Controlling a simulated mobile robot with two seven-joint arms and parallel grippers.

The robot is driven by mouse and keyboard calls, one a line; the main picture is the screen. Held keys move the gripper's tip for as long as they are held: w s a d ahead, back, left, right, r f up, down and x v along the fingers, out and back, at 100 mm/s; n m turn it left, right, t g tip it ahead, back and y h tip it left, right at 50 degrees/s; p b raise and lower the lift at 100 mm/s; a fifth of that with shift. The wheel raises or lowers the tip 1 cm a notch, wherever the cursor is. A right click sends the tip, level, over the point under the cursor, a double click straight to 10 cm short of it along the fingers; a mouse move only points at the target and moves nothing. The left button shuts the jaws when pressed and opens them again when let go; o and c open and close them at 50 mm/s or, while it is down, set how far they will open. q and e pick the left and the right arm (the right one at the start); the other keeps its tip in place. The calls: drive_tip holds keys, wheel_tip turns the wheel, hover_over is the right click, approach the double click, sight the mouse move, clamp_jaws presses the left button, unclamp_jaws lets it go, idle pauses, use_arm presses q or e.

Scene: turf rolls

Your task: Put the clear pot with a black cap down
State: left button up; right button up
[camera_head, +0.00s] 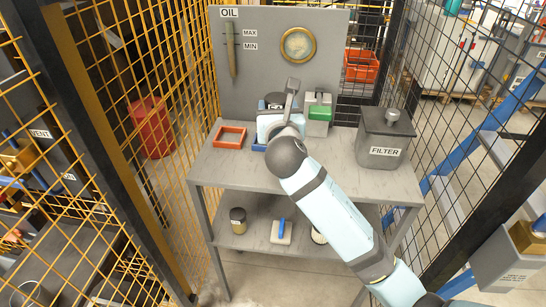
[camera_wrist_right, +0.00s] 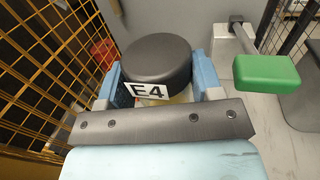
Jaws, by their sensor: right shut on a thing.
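The clear pot's black cap (camera_wrist_right: 157,60) fills the middle of the right wrist view, with an E4 label (camera_wrist_right: 148,91) on its near side. Only a little of the pot's pale body shows below the cap. My right gripper (camera_wrist_right: 156,80) is shut on the pot, a blue finger on each side. In the head view my right gripper (camera_head: 272,106) is over the middle of the grey bench top (camera_head: 210,170), above a blue frame (camera_head: 257,146) that is mostly covered. Whether the pot touches the bench is hidden by my wrist. My left gripper is not in view.
An orange square frame (camera_head: 229,137) lies to the left. A green-handled device (camera_head: 320,112) stands close to the right, and a FILTER box (camera_head: 382,138) farther right. A panel (camera_head: 265,75) rises behind. A dark-capped jar (camera_head: 238,220) and a blue-handled item (camera_head: 281,232) occupy the lower shelf.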

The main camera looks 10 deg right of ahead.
wheel_tip(320, 180, down, 8)
drive_tip(key=shift+r+b, duration=0.1)
drive_tip(key=shift+b, duration=0.6)
wheel_tip(320, 180, down, 4)
drive_tip(key=shift+f+b, duration=0.25)
drive_tip(key=shift+b, duration=0.35)
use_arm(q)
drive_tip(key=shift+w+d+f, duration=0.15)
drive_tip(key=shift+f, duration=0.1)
use_arm(e)
drive_tip(key=shift+f, duration=0.1)
drive_tip(key=shift+f, duration=0.15)
drive_tip(key=o, duration=1)
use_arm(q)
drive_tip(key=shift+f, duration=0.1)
use_arm(e)
drive_tip(key=shift+o, duration=0.2)
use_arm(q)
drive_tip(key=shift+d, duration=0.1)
